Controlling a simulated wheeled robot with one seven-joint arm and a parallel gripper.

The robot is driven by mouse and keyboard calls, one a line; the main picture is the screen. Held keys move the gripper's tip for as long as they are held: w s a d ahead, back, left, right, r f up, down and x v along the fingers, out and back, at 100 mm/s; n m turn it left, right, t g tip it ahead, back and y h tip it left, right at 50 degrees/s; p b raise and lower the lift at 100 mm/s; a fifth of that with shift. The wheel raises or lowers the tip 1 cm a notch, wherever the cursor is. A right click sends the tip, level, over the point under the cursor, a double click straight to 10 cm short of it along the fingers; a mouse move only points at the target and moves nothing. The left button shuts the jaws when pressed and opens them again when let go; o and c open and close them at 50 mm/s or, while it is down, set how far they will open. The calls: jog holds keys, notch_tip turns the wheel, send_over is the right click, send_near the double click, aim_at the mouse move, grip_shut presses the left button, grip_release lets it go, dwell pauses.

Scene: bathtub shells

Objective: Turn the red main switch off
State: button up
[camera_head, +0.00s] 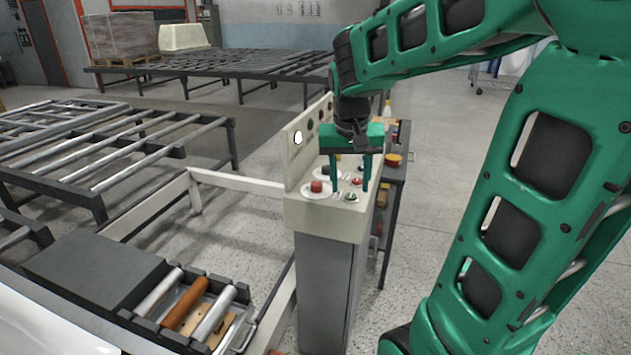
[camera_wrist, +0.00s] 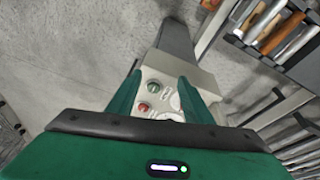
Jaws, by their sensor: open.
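A beige control panel (camera_head: 330,212) stands on a grey cabinet and carries several buttons and knobs. A larger red knob (camera_head: 316,186) on a round white plate, probably the main switch, sits at the panel's front left. A smaller red button (camera_head: 357,182) and a green button (camera_head: 351,197) lie to its right. My gripper (camera_head: 350,187) is open and points down over the panel, just right of the larger red knob. In the wrist view, a green button (camera_wrist: 154,86) and a red button (camera_wrist: 143,107) show between my fingers (camera_wrist: 160,82). The larger red knob is not clearly visible there.
The panel's upright back (camera_head: 300,139) rises behind the buttons. A small side table (camera_head: 394,175) with coloured items stands to its right. Roller conveyors (camera_head: 110,150) fill the left. Open floor (camera_head: 435,190) lies to the right of the side table.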

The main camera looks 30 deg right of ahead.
jog(key=t, duration=0.2)
send_near(316, 182)
notch_tip(316, 182, up, 2)
jog(key=s+a, duration=0.1)
jog(key=x, duration=1)
jog(key=shift+w+d+f, duration=0.1)
jog(key=shift+d+f, duration=0.15)
jog(key=shift+f, duration=0.05)
jog(key=c, duration=1.1)
